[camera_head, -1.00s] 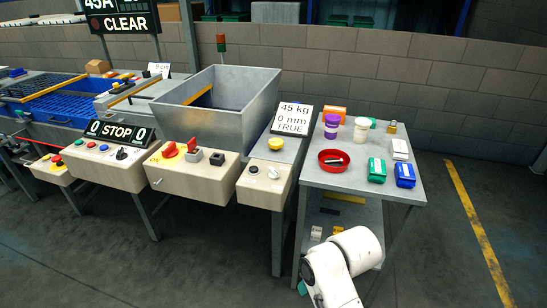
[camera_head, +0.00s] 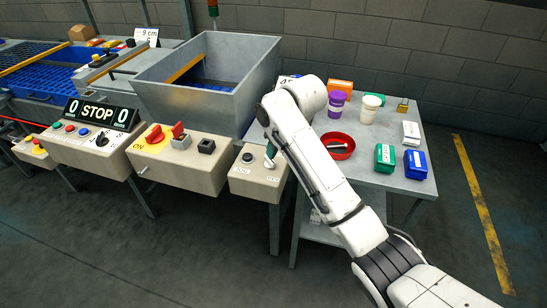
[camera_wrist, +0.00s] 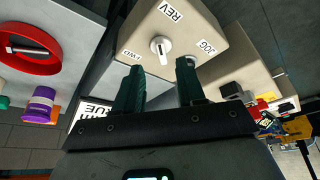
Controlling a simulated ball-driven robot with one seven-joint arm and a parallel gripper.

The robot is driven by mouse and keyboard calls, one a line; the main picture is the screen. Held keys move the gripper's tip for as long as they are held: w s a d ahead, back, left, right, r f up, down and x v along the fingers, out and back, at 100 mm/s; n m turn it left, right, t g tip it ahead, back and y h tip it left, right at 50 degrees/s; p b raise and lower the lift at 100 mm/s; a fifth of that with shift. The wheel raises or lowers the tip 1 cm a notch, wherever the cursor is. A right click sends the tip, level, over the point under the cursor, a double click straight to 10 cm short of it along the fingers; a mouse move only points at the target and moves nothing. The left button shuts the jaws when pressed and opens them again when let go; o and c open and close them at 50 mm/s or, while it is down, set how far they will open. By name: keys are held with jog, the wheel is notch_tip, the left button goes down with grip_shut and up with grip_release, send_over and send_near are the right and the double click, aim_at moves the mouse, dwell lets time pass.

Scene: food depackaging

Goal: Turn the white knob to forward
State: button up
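The white knob (camera_wrist: 161,47) is on the face of a beige control box (camera_head: 246,186), with the labels REV (camera_wrist: 172,12), FWD (camera_wrist: 131,54) and JOG (camera_wrist: 207,47) around it. Its handle lies roughly up and down in the wrist view, slightly slanted; I cannot tell which end is the pointer. My gripper (camera_wrist: 160,67) is open, its two dark green fingers apart, one toward each side of the knob. No contact with the knob shows. In the head view my gripper (camera_head: 270,156) is over the box and the knob is hidden.
A black button (camera_head: 248,158) is left of the knob on the same box. A neighbouring box with a red switch (camera_head: 178,130) stands to the left. A grey table (camera_head: 375,165) with a red bowl (camera_head: 338,145), cups and small packages stands to the right.

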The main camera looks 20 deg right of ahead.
aim_at(273, 162)
jog(key=x, duration=0.6)
jog(key=shift+w+a+f, duration=0.1)
jog(key=shift+w+f, duration=0.1)
jog(key=shift+f, duration=0.15)
jog(key=shift+c, duration=0.3)
grip_shut()
